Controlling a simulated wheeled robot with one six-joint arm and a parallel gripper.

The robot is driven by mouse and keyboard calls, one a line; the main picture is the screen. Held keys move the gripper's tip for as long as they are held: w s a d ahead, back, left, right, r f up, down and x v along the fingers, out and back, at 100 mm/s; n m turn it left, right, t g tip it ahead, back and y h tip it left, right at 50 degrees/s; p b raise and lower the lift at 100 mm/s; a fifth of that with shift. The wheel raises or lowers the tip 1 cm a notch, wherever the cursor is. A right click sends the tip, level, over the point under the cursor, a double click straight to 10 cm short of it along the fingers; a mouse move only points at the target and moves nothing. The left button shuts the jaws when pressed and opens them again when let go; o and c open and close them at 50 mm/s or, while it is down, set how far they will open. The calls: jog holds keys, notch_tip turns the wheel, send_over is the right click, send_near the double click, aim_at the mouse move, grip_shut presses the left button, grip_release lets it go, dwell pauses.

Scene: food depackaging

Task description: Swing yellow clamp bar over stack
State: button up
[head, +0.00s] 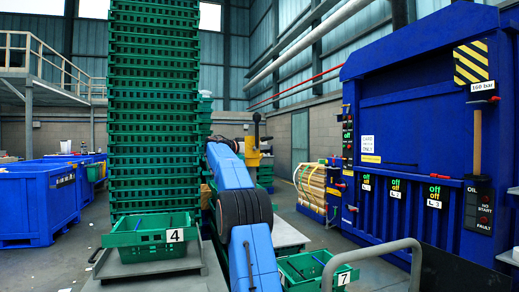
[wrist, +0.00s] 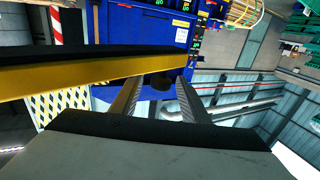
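A yellow bar (wrist: 90,75) with a black strip along its upper edge crosses the wrist view from the left to the middle. A dark round knob (wrist: 160,82) shows near its right end. My gripper (wrist: 160,90) has its two fingers apart, one on each side of the knob, with small gaps seeming to show; contact is hard to judge. In the head view a yellow part with a black handle (head: 257,130) stands just beyond my blue arm; my gripper is hidden there. The tall stack of green crates (head: 153,110) stands upright left of my arm.
A green crate tagged 4 (head: 150,240) sits on a grey platform before the stack. Another crate tagged 7 (head: 308,268) is at the lower right. A large blue press (head: 415,120) stands right, blue bins (head: 25,205) left. Floor between bins and stack is mostly clear.

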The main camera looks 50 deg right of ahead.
jog(key=w+a, duration=0.1)
jog(key=a, duration=1.6)
jog(key=shift+w+a, duration=0.2)
jog(key=shift+w, duration=0.15)
jog(key=shift+c, duration=0.3)
